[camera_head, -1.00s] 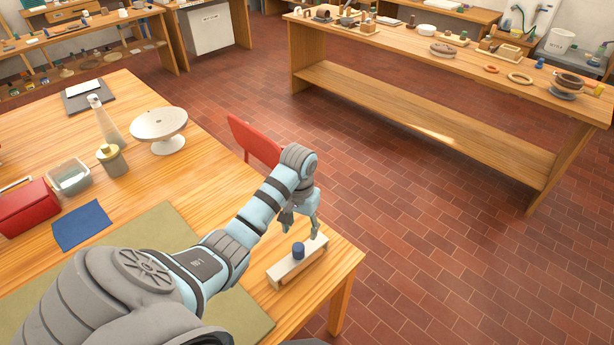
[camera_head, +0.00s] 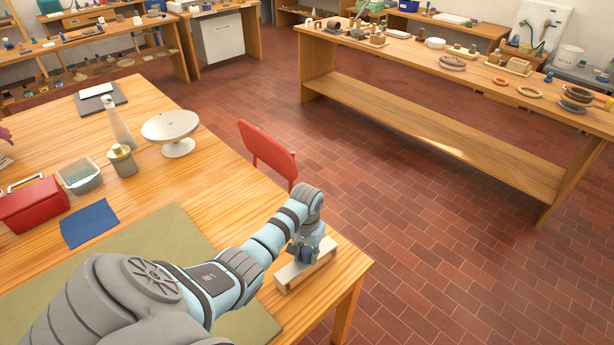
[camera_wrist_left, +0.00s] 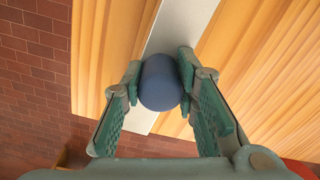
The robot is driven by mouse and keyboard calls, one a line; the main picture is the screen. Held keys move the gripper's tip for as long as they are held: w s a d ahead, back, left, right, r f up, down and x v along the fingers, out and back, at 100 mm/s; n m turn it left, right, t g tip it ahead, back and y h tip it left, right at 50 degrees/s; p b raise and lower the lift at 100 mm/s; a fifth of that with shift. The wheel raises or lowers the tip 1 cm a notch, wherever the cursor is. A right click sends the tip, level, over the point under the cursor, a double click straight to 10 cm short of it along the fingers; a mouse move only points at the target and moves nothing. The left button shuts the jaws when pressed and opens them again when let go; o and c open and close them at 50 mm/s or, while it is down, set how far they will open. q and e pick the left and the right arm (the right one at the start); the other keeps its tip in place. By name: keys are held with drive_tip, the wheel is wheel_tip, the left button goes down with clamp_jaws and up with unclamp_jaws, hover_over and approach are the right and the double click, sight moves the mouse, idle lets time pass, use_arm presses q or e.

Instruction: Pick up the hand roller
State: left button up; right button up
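The hand roller (camera_head: 306,253) is a dark blue cylinder on a narrow pale stand (camera_head: 291,277) near the table's right corner. In the left wrist view the roller (camera_wrist_left: 160,84) lies between the two green fingers of my left gripper (camera_wrist_left: 160,78). A fingertip sits against each side of it, with no clear gap. In the head view my left gripper (camera_head: 308,246) is low over the stand and partly hides the roller. The roller still appears to be at the stand. My right gripper is not in view.
The table holds a green mat (camera_head: 180,228), blue cloth (camera_head: 89,223), red box (camera_head: 34,205), clear tub (camera_head: 80,178) and white turntable (camera_head: 171,127). A red chair back (camera_head: 267,150) stands by the table's far edge. Open tiled floor lies to the right.

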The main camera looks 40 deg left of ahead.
use_arm(q)
clamp_jaws()
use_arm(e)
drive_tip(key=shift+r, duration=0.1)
